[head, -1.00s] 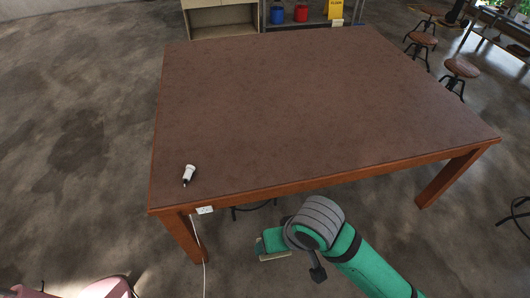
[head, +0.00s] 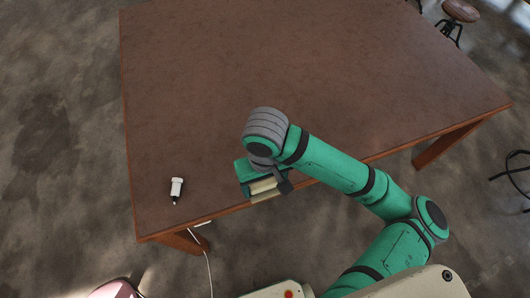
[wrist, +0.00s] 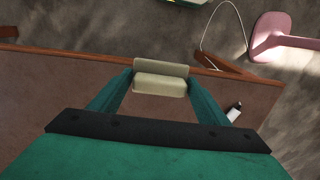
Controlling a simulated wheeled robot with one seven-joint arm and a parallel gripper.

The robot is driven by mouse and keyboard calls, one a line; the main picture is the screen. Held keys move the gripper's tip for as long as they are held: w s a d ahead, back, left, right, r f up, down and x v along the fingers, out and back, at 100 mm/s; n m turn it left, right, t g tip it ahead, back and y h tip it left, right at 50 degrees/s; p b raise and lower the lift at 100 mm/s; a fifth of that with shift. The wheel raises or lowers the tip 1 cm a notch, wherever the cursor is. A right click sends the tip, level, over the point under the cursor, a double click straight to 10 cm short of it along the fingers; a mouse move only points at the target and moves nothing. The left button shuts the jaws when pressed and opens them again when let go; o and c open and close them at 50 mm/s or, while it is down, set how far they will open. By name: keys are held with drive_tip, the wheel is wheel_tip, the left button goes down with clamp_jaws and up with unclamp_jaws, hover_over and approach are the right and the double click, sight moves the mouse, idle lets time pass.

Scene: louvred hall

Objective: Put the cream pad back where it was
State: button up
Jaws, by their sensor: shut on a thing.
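The cream pad (wrist: 160,84) is held between the two green fingers of my gripper (wrist: 160,78) in the wrist view. It looks like a pale block with a stepped or two-part shape. In the head view the pad (head: 263,187) shows under the wrist, partly hidden by my gripper (head: 262,182). My gripper is shut on the pad, over the front edge of the brown table (head: 300,75) in the picture. I cannot tell how high above the tabletop it is.
A small white object with a dark tip (head: 177,187) lies on the table near its front left corner. A white cable (head: 208,262) hangs below that edge. A pink chair (wrist: 285,38) stands on the floor beyond the edge. The rest of the tabletop is clear.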

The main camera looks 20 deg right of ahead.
drive_tip(key=w+d+f, duration=0.1)
drive_tip(key=w+f, duration=0.2)
drive_tip(key=w, duration=0.1)
drive_tip(key=w+d+f, duration=0.2)
drive_tip(key=w+f, duration=0.1)
drive_tip(key=w, duration=0.1)
drive_tip(key=w+d+f, duration=0.2)
drive_tip(key=w+f, duration=0.1)
drive_tip(key=w, duration=0.1)
drive_tip(key=shift+d, duration=0.25)
drive_tip(key=shift+w+d+f, duration=0.2)
drive_tip(key=shift+w+f, duration=0.1)
drive_tip(key=shift+f, duration=0.1)
wheel_tip(320, 180, down, 3)
drive_tip(key=shift+d+f, duration=0.1)
drive_tip(key=o, duration=1)
